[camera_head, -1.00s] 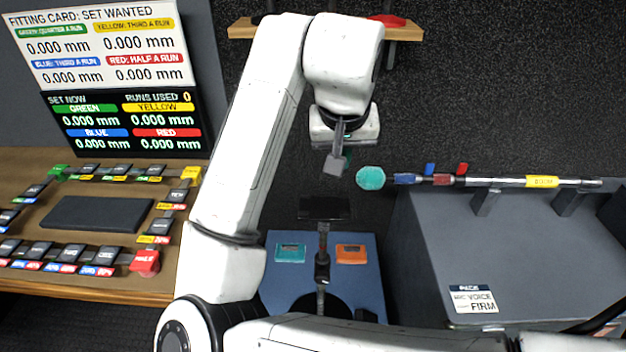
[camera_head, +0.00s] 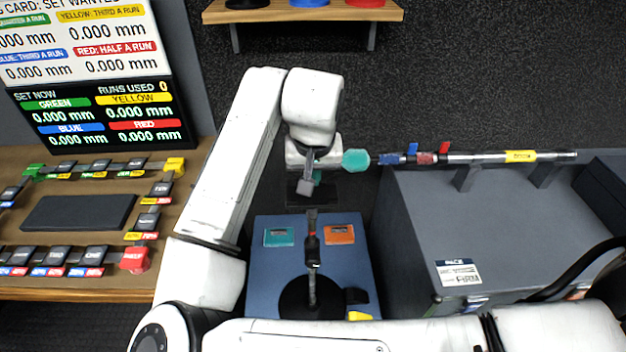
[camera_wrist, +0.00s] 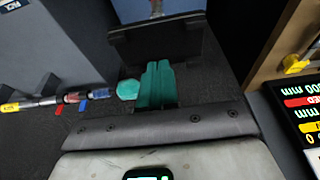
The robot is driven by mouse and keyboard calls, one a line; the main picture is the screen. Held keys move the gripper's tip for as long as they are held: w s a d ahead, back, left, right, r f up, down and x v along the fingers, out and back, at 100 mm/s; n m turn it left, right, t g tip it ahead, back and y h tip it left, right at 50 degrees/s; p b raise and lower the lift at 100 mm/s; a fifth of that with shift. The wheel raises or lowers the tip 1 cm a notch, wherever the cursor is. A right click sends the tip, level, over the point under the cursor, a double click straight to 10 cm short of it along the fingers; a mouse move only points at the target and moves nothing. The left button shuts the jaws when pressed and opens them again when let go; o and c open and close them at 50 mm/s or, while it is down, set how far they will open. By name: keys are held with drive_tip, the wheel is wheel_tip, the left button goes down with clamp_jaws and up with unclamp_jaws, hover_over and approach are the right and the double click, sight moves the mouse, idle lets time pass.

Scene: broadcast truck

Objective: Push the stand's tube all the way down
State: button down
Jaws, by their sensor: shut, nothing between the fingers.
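The stand rises from a round black base (camera_head: 296,298) on a blue platform (camera_head: 352,275). Its slim upright tube (camera_head: 312,228) has a dark collar (camera_head: 313,256) partway up and carries a flat black plate (camera_head: 328,190) at the top. My gripper (camera_head: 305,187) is shut and empty, and overlaps the left part of the plate in the head view. In the wrist view, the teal fingers of my gripper (camera_wrist: 158,82) are together, and the black plate (camera_wrist: 165,42) is just beyond their tips. I cannot tell whether they touch it.
A teal cassette (camera_head: 279,236) and an orange cassette (camera_head: 340,234) lie on the platform. Right, a boom pole (camera_head: 480,157) with a teal end rests above a grey cabinet (camera_head: 440,220). Left, a desk (camera_head: 100,290) holds several keys below readout screens (camera_head: 105,115). A shelf (camera_head: 340,14) is behind.

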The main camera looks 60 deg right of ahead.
sight(314, 218)
drive_tip(key=shift+f, duration=1.2)
wheel_tip(314, 218, down, 9)
drive_tip(key=b, duration=0.5)
drive_tip(key=shift+f, duration=0.2)
drive_tip(key=shift+s+f+b, duration=0.15)
drive_tip(key=shift+f+b, duration=0.15)
drive_tip(key=shift+f, duration=0.1)
drive_tip(key=shift+r+p, duration=0.35)
drive_tip(key=shift+p, duration=0.1)
wheel_tip(314, 218, up, 5)
drive_tip(key=p, duration=0.4)
drive_tip(key=b+v, duration=0.1)
drive_tip(key=v, duration=0.8)
drive_tip(key=shift+a+r, duration=0.1)
drive_tip(key=shift+a, duration=0.05)
